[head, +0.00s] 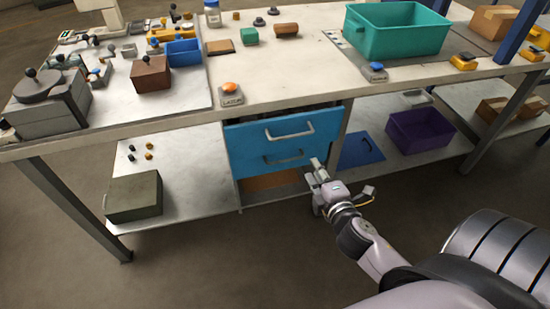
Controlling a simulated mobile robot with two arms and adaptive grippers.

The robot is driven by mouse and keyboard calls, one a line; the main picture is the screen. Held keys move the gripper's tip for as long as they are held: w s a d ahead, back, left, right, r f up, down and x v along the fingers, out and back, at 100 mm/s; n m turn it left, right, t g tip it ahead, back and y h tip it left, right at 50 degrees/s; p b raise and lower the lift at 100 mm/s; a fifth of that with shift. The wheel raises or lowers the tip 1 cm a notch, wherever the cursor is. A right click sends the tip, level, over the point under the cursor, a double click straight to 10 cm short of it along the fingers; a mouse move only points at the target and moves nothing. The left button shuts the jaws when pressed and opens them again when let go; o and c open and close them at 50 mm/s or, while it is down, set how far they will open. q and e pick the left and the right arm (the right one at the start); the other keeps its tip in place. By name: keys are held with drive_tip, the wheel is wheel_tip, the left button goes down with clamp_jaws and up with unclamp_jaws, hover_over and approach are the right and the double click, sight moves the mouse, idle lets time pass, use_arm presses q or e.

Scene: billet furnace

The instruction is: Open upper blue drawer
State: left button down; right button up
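The upper blue drawer (258,133) is under the middle of the workbench, with a pale bar handle (290,133) on its front. My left gripper is not in view.
The workbench (280,83) overhangs the drawers and carries a teal bin (398,32) and an orange button (231,87). A bench leg (344,127) stands right of the drawers. A purple bin (420,132) is on the lower right shelf. The floor in front is clear.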

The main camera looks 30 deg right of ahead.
sight(295, 136)
drive_tip(key=x, duration=1.1)
drive_tip(key=r+x, duration=0.1)
drive_tip(key=x, duration=0.5)
drive_tip(key=shift+w+a, duration=0.2)
drive_tip(key=shift+w, duration=0.2)
clamp_jaws()
